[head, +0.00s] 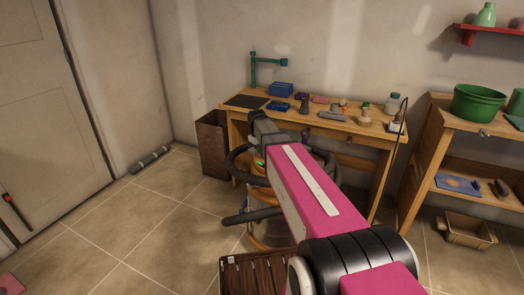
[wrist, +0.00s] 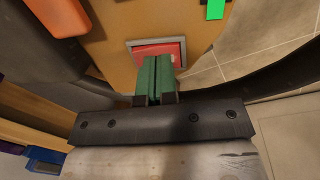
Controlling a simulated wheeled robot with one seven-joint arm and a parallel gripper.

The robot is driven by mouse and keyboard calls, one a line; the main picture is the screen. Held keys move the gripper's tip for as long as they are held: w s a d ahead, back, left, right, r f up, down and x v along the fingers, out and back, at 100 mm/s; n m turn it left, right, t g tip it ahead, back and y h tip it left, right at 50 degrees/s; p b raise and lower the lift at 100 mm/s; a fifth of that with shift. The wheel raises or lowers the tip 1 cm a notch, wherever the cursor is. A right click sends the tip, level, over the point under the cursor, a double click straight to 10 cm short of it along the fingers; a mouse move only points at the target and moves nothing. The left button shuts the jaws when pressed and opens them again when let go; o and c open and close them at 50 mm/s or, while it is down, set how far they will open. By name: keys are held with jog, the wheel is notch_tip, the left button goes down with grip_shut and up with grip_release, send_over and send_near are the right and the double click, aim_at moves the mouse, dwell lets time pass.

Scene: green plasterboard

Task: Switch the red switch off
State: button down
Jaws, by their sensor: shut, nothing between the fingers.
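The red switch (wrist: 176,50) is a red rocker in a light grey frame, set in a tan-orange panel (wrist: 115,25) in the wrist view. My gripper (wrist: 157,62) has green fingers, shut together with nothing between them. The fingertips are over the middle of the switch and hide part of it. I cannot tell whether they touch it or which way the rocker is tilted. In the head view my pink arm covers the gripper and the switch; part of an orange-yellow machine (head: 262,236) shows beneath it.
A bright green piece (wrist: 216,9) and an orange part (wrist: 58,15) sit near the switch. Dark curved bars (head: 250,217) ring the machine. A wooden workbench (head: 362,129) with tools stands behind, shelves (head: 415,170) at right.

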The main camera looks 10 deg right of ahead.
aim_at(258, 156)
notch_tip(258, 156, up, 14)
jog(key=a, duration=0.1)
jog(key=shift+s+a, duration=0.2)
jog(key=shift+s, duration=0.25)
dwell(0.3)
jog(key=shift+w+d, duration=0.5)
jog(key=shift+f, duration=0.1)
jog(key=f, duration=0.4)
jog(key=d+f, duration=0.1)
jog(key=f, duration=0.4)
jog(key=w+f, duration=0.1)
jog(key=f, duration=0.4)
jog(key=shift+d, duration=0.3)
jog(key=shift+r, duration=0.1)
